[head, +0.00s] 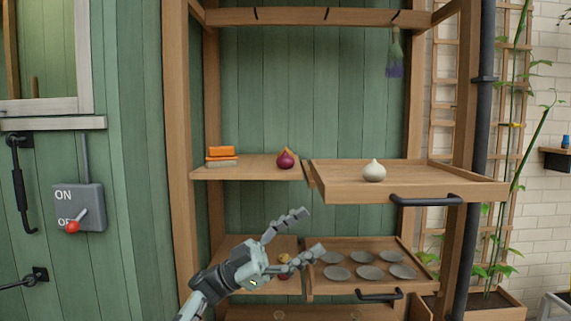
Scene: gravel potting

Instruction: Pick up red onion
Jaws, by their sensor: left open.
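A red onion (286,159) with a purple body and a tan tip sits near the right end of the upper left wooden shelf (245,174). My left gripper (306,232) comes in from below, in front of the shelving. Its two fingers are spread wide and point up and to the right, with nothing between them. It is below the onion and apart from it in the picture. My right gripper does not show.
A white bulb (374,170) sits in the upper pulled-out tray (440,189), right of the onion. Orange and grey blocks (221,155) lie at the shelf's left. A lower tray (320,290) holds several grey discs. Small items behind my gripper are partly hidden.

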